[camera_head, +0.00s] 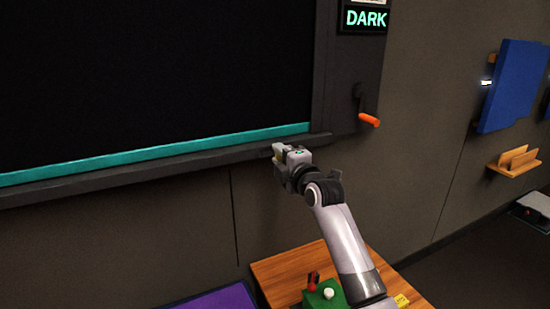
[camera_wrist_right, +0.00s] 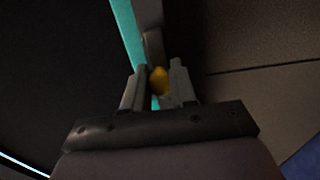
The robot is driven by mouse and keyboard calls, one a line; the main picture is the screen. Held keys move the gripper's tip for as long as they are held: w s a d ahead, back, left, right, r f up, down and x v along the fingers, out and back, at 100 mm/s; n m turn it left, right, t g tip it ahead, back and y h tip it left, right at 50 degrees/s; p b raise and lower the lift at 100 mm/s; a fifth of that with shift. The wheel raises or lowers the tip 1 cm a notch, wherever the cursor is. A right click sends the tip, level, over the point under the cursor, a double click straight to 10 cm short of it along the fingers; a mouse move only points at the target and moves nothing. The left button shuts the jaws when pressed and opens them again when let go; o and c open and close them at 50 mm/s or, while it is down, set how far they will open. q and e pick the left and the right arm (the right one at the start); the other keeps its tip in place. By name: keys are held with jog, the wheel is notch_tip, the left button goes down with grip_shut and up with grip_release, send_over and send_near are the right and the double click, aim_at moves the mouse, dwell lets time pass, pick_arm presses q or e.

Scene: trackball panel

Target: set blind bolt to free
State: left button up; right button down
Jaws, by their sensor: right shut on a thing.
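A yellow knob, which I take to be the blind bolt (camera_wrist_right: 159,81), sits between the fingers of my right gripper (camera_wrist_right: 160,88) in the right wrist view. My right gripper also shows in the head view (camera_head: 279,153), at the lower right corner of the dark window's frame, shut on the yellow knob. The gripper hides most of the bolt, so its setting cannot be read. The dark blind (camera_head: 150,75) fills the window, with a teal bar (camera_head: 150,152) along its bottom edge just above the sill. My left gripper is not in view.
An orange-handled crank (camera_head: 368,120) sticks out from the frame right of the gripper, below a lit sign reading DARK (camera_head: 366,18). A wooden table (camera_head: 290,272) with a green block (camera_head: 325,295) stands below. A blue panel (camera_head: 512,87) and wooden shelf (camera_head: 515,165) are on the right wall.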

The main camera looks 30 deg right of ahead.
jog(key=shift+s+d, duration=0.1)
jog(key=shift+d, duration=1.2)
jog(key=c, duration=0.9)
grip_release()
jog(key=shift+d, duration=0.15)
jog(key=shift+c, duration=0.2)
jog(key=s, duration=0.7)
jog(key=shift+a, duration=0.25)
